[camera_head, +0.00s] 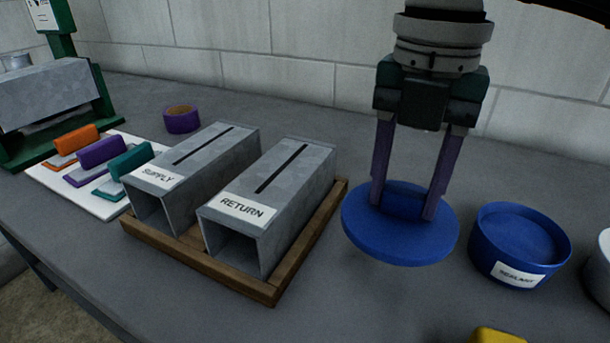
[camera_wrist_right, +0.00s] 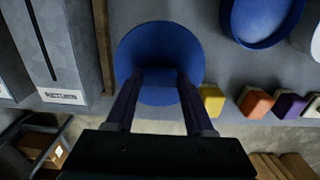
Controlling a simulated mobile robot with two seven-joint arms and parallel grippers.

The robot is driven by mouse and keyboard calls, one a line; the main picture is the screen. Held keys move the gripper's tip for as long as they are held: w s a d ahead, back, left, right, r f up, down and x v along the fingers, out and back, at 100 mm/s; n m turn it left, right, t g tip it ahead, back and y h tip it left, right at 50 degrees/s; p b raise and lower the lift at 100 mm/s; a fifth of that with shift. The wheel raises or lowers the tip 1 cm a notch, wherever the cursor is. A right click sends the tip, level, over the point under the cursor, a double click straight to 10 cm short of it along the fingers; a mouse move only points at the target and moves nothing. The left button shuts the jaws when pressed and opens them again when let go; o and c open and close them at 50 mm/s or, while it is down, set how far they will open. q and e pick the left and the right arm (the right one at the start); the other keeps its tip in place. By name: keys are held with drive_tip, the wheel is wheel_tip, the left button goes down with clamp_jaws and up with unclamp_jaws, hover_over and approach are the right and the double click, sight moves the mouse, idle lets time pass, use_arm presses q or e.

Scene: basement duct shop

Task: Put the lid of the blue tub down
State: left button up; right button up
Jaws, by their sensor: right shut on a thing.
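The blue lid (camera_head: 400,234) is a round disc with a raised grip block on top. My right gripper (camera_head: 406,210) points down and is shut on that block. The lid hangs level, seemingly just above the table, between the wooden tray and the tub; the exact gap is hard to tell. The blue tub (camera_head: 500,272), with a white label, stands open to the right of the lid. In the right wrist view the lid (camera_wrist_right: 160,42) is between my fingers (camera_wrist_right: 158,88), and the tub (camera_wrist_right: 232,28) is at the upper right. My left gripper is not in view.
A wooden tray (camera_head: 262,290) holds two grey duct pieces marked SUPPLY (camera_head: 205,150) and RETURN (camera_head: 290,175). A white board (camera_head: 110,208) with coloured-handled tools lies left. A purple tape roll (camera_head: 181,122) sits behind. A yellow block (camera_head: 496,337) is at the front edge.

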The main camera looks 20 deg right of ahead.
wheel_tip(320, 180, down, 9)
drive_tip(key=shift+r+b, duration=0.2)
drive_tip(key=shift+b, duration=0.1)
drive_tip(key=shift+f, duration=0.1)
drive_tip(key=o, duration=0.9)
drive_tip(key=shift+f, duration=0.2)
drive_tip(key=shift+c, duration=0.2)
drive_tip(key=o, duration=0.5)
drive_tip(key=shift+r, duration=0.1)
drive_tip(key=shift+c, duration=0.2)
